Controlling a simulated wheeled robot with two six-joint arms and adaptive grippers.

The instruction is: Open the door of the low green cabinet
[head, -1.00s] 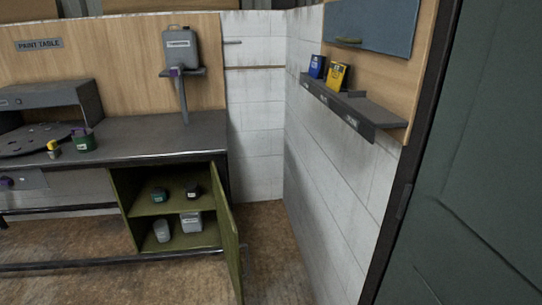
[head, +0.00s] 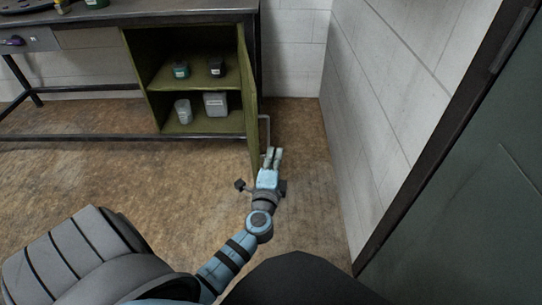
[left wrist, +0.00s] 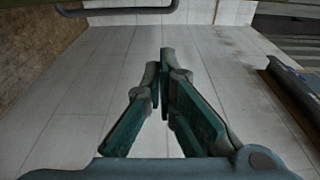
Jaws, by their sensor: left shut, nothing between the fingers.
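The low green cabinet (head: 157,113) sits under the workbench, with its interior showing. Its door (head: 249,95) stands wide open, swung out toward me on its right-side hinge. A grey bar handle (head: 267,132) is on the door's outer, right face. My left gripper (head: 274,152) is shut and empty, just right of the door's front edge and near the handle's lower end; contact cannot be told. In the left wrist view the shut fingers (left wrist: 165,65) point at a pale block wall, with the bar handle (left wrist: 118,11) at the top edge. My right gripper is not in view.
Two shelves hold a teal jar (head: 181,70), a dark jar (head: 217,67), a pale canister (head: 183,110) and a grey box (head: 215,103). The white block wall (head: 370,110) is to the right. Brown floor (head: 150,180) is free before the cabinet.

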